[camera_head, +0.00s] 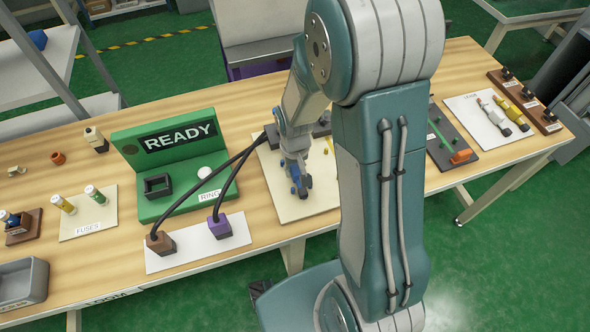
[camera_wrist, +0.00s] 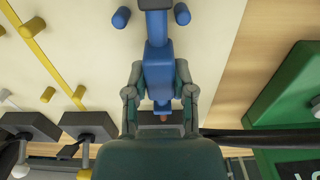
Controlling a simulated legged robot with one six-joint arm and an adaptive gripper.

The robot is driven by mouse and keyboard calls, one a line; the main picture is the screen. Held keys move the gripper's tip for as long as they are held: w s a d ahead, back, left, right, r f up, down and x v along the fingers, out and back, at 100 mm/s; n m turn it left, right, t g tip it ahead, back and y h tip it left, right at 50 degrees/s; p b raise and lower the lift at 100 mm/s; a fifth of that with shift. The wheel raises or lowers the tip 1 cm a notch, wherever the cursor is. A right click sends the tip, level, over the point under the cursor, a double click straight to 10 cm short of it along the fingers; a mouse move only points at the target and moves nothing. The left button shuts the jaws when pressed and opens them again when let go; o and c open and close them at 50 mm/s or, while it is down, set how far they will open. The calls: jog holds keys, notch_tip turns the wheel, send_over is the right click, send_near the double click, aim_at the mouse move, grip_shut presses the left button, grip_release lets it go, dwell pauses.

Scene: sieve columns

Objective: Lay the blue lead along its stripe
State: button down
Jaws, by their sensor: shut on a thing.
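The blue lead's blue plug (camera_wrist: 158,70) lies between the two fingers of my gripper (camera_wrist: 158,88), which is shut on it. In the head view my gripper (camera_head: 300,183) points down over a cream board (camera_head: 290,211), with blue showing at its fingers. Two short blue pegs (camera_wrist: 121,17) (camera_wrist: 182,14) stand on the board on either side of the plug's far end in the wrist view. I cannot make out a blue stripe beneath the plug. A yellow stripe (camera_wrist: 37,47) with yellow pegs (camera_wrist: 47,94) beside it runs along the left of that view.
A green READY stand (camera_head: 170,150) is left of the board. Two dark cables (camera_head: 240,165) run from a brown block (camera_head: 160,242) and a purple block (camera_head: 219,227) towards the board's back. Dark sockets (camera_wrist: 90,124) line the board's edge. My arm hides the board's right part.

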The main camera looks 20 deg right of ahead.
jog(key=shift+f, duration=0.45)
jog(key=shift+d+f, duration=0.15)
jog(key=shift+d, duration=0.2)
jog(key=shift+c, duration=2.3)
grip_release()
jog(key=shift+a, duration=0.2)
